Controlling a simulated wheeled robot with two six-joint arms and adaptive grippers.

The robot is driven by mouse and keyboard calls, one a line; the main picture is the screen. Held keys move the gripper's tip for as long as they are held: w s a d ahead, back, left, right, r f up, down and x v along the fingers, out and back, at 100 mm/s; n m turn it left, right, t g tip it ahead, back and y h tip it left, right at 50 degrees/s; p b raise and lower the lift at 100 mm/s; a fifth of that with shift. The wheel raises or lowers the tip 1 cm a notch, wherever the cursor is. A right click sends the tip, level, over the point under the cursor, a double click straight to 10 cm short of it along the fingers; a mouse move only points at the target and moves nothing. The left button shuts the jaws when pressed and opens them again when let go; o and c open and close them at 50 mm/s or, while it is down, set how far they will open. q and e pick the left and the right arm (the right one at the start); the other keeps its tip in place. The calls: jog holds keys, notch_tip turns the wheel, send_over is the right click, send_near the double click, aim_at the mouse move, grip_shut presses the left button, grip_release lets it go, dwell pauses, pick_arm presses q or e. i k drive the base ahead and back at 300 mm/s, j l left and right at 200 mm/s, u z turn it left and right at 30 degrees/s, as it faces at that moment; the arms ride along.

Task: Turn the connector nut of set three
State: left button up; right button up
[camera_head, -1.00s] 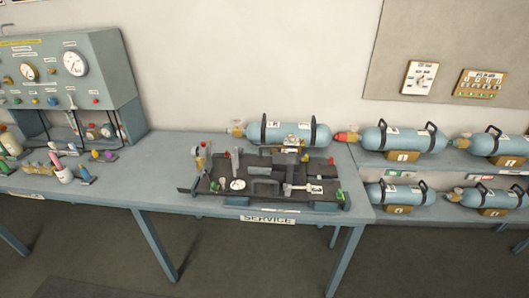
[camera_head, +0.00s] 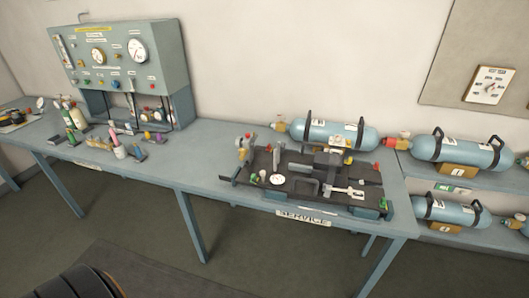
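A breathing set (camera_head: 312,180) lies on the service bench (camera_head: 215,165), with a dark backplate, a round white gauge and several small fittings. A light blue cylinder (camera_head: 335,135) with black bands lies behind it, a brass-coloured valve at its left end. Which set is number three cannot be read, and the connector nut is too small to tell apart. Neither of my grippers is in view.
More cylinders (camera_head: 455,150) lie on shelves at the right. A dark rounded object (camera_head: 75,283) shows at the lower left.

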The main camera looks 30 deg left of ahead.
aim_at(239, 141)
jog(key=j, duration=3)
